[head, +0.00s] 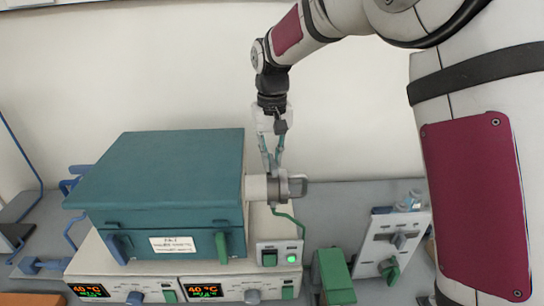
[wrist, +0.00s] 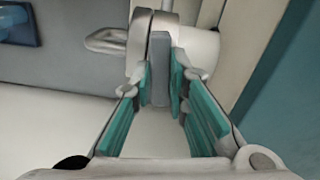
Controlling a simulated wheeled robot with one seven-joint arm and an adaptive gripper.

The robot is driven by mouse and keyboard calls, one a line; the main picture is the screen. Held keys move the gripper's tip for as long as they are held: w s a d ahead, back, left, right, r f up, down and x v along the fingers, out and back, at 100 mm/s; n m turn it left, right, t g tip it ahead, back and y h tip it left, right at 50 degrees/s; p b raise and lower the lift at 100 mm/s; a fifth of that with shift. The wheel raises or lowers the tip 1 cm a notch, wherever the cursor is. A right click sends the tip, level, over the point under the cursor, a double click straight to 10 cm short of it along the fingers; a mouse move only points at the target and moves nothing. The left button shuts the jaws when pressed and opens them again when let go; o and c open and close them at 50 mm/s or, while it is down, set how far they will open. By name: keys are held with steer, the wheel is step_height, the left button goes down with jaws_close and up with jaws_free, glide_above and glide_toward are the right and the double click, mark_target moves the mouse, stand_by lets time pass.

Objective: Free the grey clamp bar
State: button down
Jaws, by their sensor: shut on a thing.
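The grey clamp bar (wrist: 159,70) stands between my two teal finger pads in the wrist view. My gripper (wrist: 160,88) is shut on it, and it also shows in the head view (head: 272,168), pointing down at the side port. A metal clamp ring (head: 283,190) sits around the pale tube stub (head: 256,188) on the right side of the teal furnace (head: 170,170). A rounded metal tab (head: 298,187) sticks out to the right of the ring; a similar loop shows in the wrist view (wrist: 106,41). My fingers partly hide the bar in the head view.
The furnace stands on a pale control base with lit displays (head: 205,291). A green-lit switch box (head: 279,254) is below the port. A green block (head: 335,276) and a white panel with a knob (head: 394,243) stand to the right. The wall behind is bare.

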mark_target(272, 161)
steer(key=shift+m, duration=1)
steer(key=shift+w, duration=0.1)
steer(key=c, duration=1.6)
jaws_free()
steer(key=shift+o, duration=0.2)
step_height(272, 161, up, 12)
